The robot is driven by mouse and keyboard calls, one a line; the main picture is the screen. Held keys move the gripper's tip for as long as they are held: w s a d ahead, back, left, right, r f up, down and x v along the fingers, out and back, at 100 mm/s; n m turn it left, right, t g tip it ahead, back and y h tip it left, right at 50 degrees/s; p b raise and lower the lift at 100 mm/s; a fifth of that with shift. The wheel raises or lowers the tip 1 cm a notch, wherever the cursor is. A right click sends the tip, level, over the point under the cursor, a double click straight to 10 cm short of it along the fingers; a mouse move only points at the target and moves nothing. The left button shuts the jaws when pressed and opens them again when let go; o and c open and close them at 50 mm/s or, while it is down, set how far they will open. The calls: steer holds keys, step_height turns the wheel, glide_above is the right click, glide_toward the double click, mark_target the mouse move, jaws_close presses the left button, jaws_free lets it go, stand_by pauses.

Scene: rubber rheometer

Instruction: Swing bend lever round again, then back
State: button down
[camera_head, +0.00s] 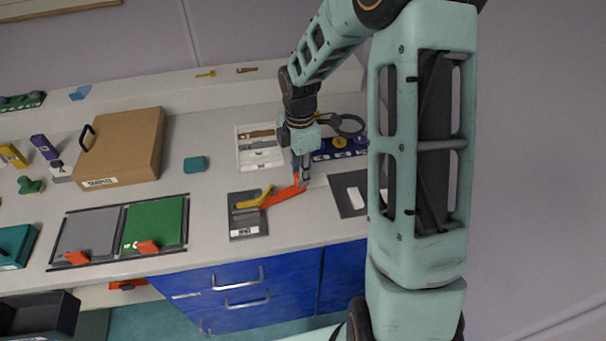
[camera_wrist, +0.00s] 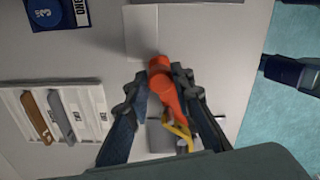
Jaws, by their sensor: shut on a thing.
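The bend lever (camera_head: 283,196) is an orange-red bar on the dark bend fixture (camera_head: 246,226), which stands near the front edge of the bench. A yellow bent piece (camera_head: 251,201) lies on the fixture beside the lever. My gripper (camera_head: 302,178) is at the lever's right end, over the bench. In the wrist view the orange lever (camera_wrist: 161,79) stands between my two fingers (camera_wrist: 160,88), with its rounded end toward the camera. The fingers are closed in on it. The yellow piece (camera_wrist: 178,131) shows behind the lever, and much of the fixture is hidden by my gripper.
A dark plate with a white piece (camera_head: 356,196) lies just right of the lever. A white tray (camera_head: 240,160) with strips stands behind the fixture. A green plate and a grey plate (camera_head: 88,232) with orange handles are at left. A brown box (camera_head: 137,150) stands further back.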

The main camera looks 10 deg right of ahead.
steer(key=shift+w+a+n+p, duration=0.35)
steer(key=shift+w+n, duration=0.45)
steer(key=shift+w, duration=0.05)
steer(key=shift+w+a+n+p, duration=0.3)
steer(key=shift+w+n+p, duration=0.05)
steer(key=shift+w+n, duration=0.45)
steer(key=shift+w+a, duration=0.1)
steer(key=c, duration=1.7)
jaws_free()
steer(key=shift+o, duration=0.2)
step_height(320, 180, up, 12)
